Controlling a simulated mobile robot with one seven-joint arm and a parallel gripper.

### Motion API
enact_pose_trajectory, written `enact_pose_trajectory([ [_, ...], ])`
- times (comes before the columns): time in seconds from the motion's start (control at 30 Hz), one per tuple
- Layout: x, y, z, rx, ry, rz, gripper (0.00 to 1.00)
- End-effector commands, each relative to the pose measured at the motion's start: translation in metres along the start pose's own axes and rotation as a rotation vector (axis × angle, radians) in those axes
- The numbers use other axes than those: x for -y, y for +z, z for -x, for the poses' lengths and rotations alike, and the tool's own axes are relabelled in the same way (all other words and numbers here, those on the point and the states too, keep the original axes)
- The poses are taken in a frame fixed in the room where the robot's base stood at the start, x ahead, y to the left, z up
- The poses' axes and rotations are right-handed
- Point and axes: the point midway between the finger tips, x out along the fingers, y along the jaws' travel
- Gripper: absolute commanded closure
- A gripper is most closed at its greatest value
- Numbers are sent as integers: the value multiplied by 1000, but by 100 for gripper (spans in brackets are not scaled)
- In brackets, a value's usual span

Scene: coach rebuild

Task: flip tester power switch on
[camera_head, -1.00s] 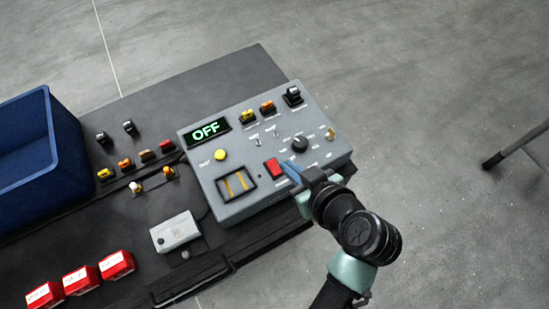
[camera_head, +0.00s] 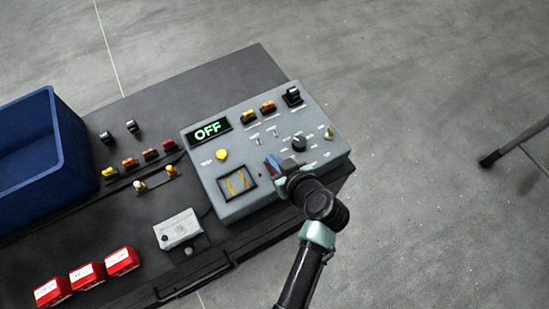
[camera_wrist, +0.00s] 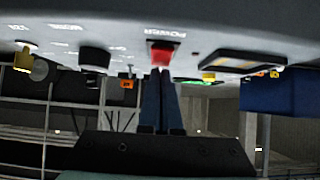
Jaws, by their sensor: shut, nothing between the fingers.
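The grey tester (camera_head: 230,182) sits on the dark bench, and its display (camera_head: 208,130) reads OFF in green. The red power switch (camera_wrist: 161,54) shows in the wrist view beside the label POWER; in the head view my gripper mostly covers it. My gripper (camera_wrist: 160,72) is shut, with its blue fingertips together at the lower edge of the red switch, touching it or very close. In the head view my gripper (camera_head: 274,162) is over the right part of the panel's front. Whether the switch is pressed in cannot be told.
On the panel are a yellow button (camera_head: 222,154), a black knob (camera_head: 299,143) and small toggles near my gripper. A blue bin (camera_head: 70,150) stands at the left. Several red blocks (camera_head: 87,276) and a light grey box (camera_head: 177,229) lie on the bench (camera_head: 150,100).

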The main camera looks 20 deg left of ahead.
Motion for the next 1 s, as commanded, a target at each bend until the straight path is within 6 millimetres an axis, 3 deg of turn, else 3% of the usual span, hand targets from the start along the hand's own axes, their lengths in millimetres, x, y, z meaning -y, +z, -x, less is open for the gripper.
enact_pose_trajectory([
  [0.57, 0, 3, -5, 76, -1, -1, 100],
  [1.0, 0, 14, 7, 78, -2, -3, 100],
])
